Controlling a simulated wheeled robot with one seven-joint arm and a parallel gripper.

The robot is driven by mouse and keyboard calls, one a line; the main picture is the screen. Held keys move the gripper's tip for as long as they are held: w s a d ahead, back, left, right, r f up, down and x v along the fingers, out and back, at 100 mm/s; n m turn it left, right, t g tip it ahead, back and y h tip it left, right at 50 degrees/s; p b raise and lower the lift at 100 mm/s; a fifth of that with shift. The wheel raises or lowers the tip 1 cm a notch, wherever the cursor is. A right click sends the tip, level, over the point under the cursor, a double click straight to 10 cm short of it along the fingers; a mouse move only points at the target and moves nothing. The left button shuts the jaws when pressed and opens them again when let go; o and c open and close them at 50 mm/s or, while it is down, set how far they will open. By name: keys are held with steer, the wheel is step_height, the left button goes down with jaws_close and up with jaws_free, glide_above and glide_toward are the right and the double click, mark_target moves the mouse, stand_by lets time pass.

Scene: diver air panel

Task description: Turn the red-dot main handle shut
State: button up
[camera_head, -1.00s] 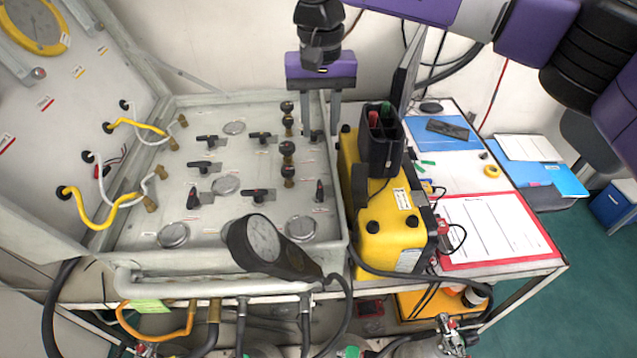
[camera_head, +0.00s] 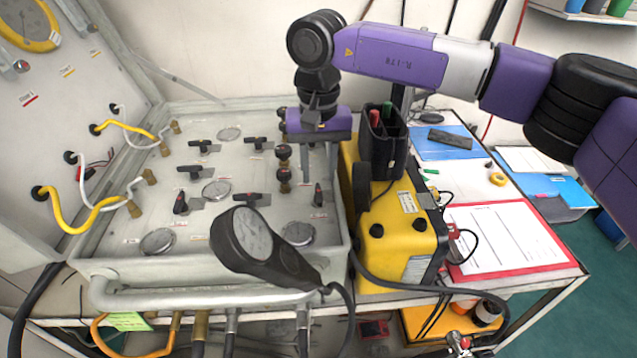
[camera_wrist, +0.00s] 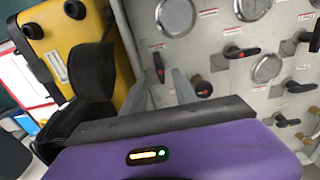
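The slanted panel (camera_head: 130,215) carries several black lever handles. My gripper (camera_head: 319,180) points down just behind the upright handle, fingers apart. In the wrist view the handle sits at the gap between the fingertips (camera_wrist: 163,78); contact cannot be made out.
A yellow case (camera_head: 400,245) with a black pouch (camera_head: 380,145) is close on the right. A handheld gauge (camera_head: 252,235) rises at the panel's front edge. Round gauges (camera_head: 298,233) lie near the handle.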

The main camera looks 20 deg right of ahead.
mark_target(318, 191)
steer(key=shift+f+p, duration=0.3)
steer(key=shift+f, duration=1.75)
jaws_close()
